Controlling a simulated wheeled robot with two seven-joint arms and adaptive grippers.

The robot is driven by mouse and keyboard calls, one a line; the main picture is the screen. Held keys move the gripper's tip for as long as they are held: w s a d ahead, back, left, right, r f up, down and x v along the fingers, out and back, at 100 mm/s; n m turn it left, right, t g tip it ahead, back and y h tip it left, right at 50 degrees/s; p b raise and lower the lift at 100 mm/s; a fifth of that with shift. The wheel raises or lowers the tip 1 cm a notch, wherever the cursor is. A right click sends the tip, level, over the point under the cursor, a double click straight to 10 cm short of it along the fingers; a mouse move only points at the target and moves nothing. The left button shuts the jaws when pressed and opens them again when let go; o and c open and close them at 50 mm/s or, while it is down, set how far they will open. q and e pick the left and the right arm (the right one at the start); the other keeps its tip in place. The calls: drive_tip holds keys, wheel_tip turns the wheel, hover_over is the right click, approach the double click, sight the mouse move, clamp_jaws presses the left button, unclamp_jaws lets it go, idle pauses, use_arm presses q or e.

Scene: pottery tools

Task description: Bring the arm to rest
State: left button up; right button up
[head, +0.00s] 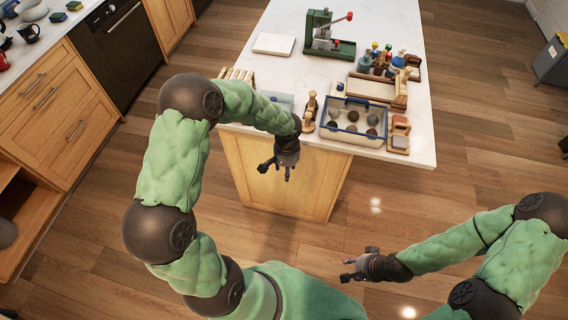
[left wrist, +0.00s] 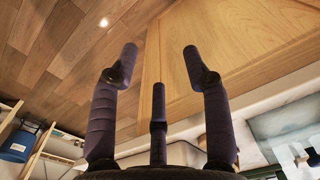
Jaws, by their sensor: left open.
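My left gripper (head: 276,168) hangs in front of the near end of the island, just below the countertop edge. In the left wrist view its dark fingers (left wrist: 157,75) are spread apart, with nothing between them. My left arm arches over from the left. My right gripper (head: 350,266) is low over the wooden floor at the lower right, apart from the island. Its fingers look empty, but they are too small to tell how far they are open.
The white-topped island (head: 375,20) carries a blue-rimmed tray (head: 375,141) with dark round lumps, a wooden carrier (head: 386,90), bottles, a green press (head: 326,42) and a white slab (head: 274,44). Wooden cabinets (head: 52,115) stand at left. The floor (head: 480,140) at right is clear.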

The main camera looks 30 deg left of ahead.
use_arm(q)
drive_tip(key=shift+d+f, duration=0.1)
drive_tip(key=shift+f, duration=0.25)
drive_tip(key=s+d+f+n+h+b, duration=0.1)
drive_tip(key=s+d+f+h+b, duration=0.1)
drive_tip(key=s+d+f+b, duration=0.2)
drive_tip(key=s+d+f+h+b, duration=0.2)
drive_tip(key=s+d+f+b, duration=0.2)
drive_tip(key=s+d+f, duration=0.6)
wheel_tip(320, 180, down, 8)
drive_tip(key=s, duration=0.2)
drive_tip(key=shift+s+r+n+b, duration=0.2)
drive_tip(key=shift+s+n+b, duration=0.1)
drive_tip(key=shift+n+b, duration=0.1)
